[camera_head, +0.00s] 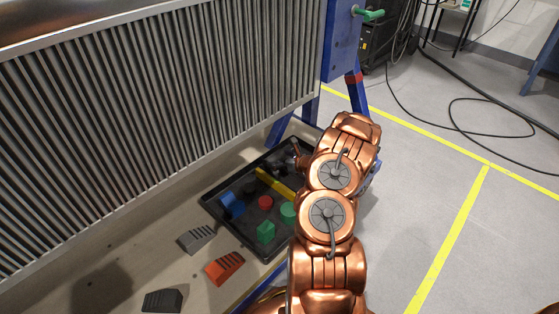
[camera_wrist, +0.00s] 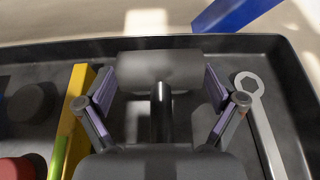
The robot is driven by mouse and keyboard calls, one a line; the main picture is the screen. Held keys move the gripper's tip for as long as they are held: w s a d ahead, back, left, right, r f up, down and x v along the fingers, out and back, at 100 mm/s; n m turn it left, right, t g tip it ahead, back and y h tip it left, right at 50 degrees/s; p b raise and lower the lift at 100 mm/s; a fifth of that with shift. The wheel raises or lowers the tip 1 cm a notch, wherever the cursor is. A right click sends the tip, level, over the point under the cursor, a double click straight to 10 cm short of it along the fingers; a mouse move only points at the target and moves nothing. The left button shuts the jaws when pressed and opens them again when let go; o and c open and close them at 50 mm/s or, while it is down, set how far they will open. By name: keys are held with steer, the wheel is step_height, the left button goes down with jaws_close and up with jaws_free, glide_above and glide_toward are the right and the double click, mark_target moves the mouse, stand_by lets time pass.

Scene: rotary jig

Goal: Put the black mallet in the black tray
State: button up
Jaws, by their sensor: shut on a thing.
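The black mallet (camera_wrist: 160,70) is between my gripper's fingers in the wrist view. Its dark cylindrical head lies crosswise and its handle runs back toward my palm. My gripper (camera_wrist: 160,86) is shut on the head, one purple-padded finger at each end. The mallet is over or in the black tray (camera_head: 212,204), inside its far rim (camera_wrist: 60,50); I cannot tell whether it touches the floor of the tray. In the head view my arm covers the tray's right part, and the mallet cannot be made out clearly.
Grey (camera_head: 197,239), orange (camera_head: 225,267) and black (camera_head: 163,300) wedges lie outside. A large ribbed panel (camera_head: 150,110) stands behind.

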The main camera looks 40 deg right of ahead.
steer(key=o, duration=1.2)
steer(key=shift+s+r, duration=0.15)
steer(key=p+v, duration=0.3)
steer(key=v, duration=0.8)
steer(key=shift+s, duration=0.35)
